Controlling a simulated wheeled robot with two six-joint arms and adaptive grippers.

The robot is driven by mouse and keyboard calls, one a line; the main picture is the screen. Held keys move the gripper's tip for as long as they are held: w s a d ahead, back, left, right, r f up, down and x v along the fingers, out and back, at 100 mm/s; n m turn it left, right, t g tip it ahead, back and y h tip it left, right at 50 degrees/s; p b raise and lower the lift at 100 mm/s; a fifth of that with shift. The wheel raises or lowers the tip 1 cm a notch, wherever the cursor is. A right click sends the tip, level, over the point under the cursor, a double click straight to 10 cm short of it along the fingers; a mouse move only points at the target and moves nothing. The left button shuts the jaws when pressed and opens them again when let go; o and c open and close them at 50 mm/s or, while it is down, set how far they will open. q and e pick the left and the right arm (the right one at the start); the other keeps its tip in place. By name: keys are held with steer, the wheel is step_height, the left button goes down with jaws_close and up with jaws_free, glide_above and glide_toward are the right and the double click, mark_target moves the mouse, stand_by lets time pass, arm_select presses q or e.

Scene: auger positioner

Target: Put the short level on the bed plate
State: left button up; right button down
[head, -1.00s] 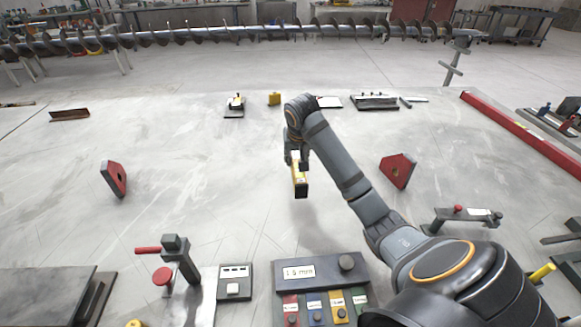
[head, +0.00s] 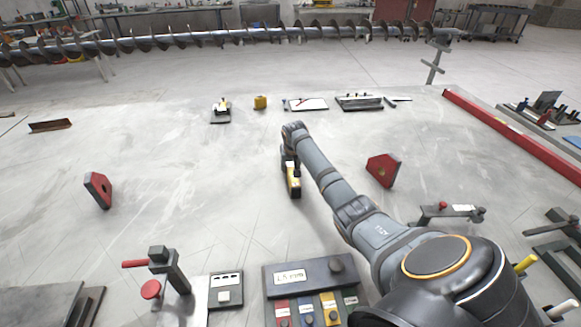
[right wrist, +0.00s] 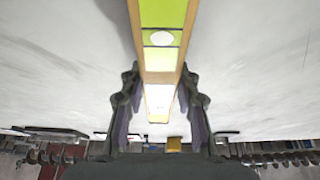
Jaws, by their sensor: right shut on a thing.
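The short level is a yellow bar with a dark end (head: 294,183). It is near the middle of the bed plate (head: 200,195), a broad grey metal surface. My right gripper (head: 290,163) is shut on the level. In the right wrist view the level (right wrist: 162,38) shows yellow-green with a white oval, and it runs between the two fingers of the right gripper (right wrist: 160,108). The level is low over the plate; I cannot tell whether its underside touches. My left gripper is not in view.
Red angle blocks stand left (head: 98,190) and right (head: 383,170) of the level. A dark block labelled 1.5 mm (head: 300,275) and a red-handled clamp (head: 168,270) are in front. A red rail (head: 510,132) lines the right side. The plate around the level is clear.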

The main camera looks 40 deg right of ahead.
steer(key=shift+f, duration=0.1)
steer(key=c, duration=1)
jaws_free()
